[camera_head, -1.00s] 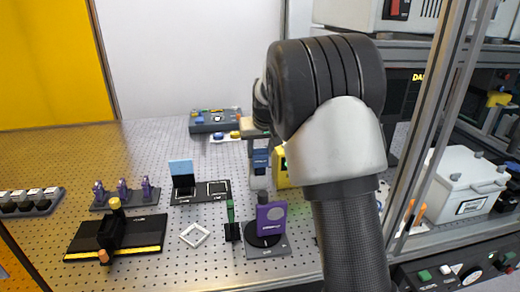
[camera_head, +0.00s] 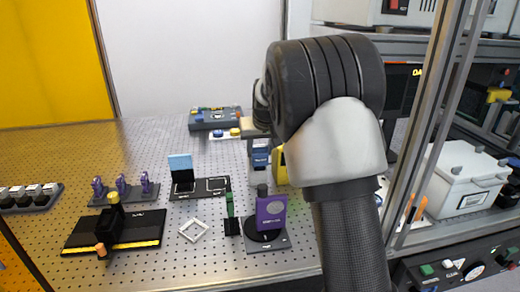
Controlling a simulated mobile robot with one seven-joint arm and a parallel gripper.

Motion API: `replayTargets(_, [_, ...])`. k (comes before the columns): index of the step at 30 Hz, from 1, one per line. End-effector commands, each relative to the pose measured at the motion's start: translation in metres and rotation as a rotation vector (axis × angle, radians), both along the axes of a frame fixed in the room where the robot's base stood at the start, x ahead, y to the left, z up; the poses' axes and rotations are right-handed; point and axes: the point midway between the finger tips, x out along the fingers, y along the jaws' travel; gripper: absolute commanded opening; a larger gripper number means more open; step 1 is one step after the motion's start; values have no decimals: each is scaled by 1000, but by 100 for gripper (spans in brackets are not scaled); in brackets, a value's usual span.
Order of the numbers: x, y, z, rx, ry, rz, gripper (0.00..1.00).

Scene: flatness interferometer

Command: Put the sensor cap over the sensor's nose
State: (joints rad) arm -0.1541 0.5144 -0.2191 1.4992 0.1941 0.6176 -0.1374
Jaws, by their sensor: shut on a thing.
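My arm fills the right centre of the head view, and its near links cover much of the bench behind. The far wrist (camera_head: 261,106) just shows to the left of the big dark joint. My gripper's fingers cannot be made out, and what they hold is hidden. A purple unit (camera_head: 271,213) with a pale round face and a dark top stands on a black round base. I cannot tell whether this is the sensor. A blue and grey piece (camera_head: 260,157) shows below the wrist, too small to identify. I cannot pick out the sensor cap.
A black fixture (camera_head: 92,238) with a yellow knob and a rack of purple pieces (camera_head: 122,190) stand at left. A white square frame (camera_head: 194,230) and a slim green piece (camera_head: 229,205) are near the purple unit. A metal post (camera_head: 437,130) and white case (camera_head: 462,178) stand right.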

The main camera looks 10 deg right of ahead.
Motion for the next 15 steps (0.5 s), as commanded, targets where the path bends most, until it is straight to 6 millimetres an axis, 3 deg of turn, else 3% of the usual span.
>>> replayTargets(1, [-8,2,-24,2,44,0,26])
replayTargets(15, [-8,2,-31,3,45,1,26])
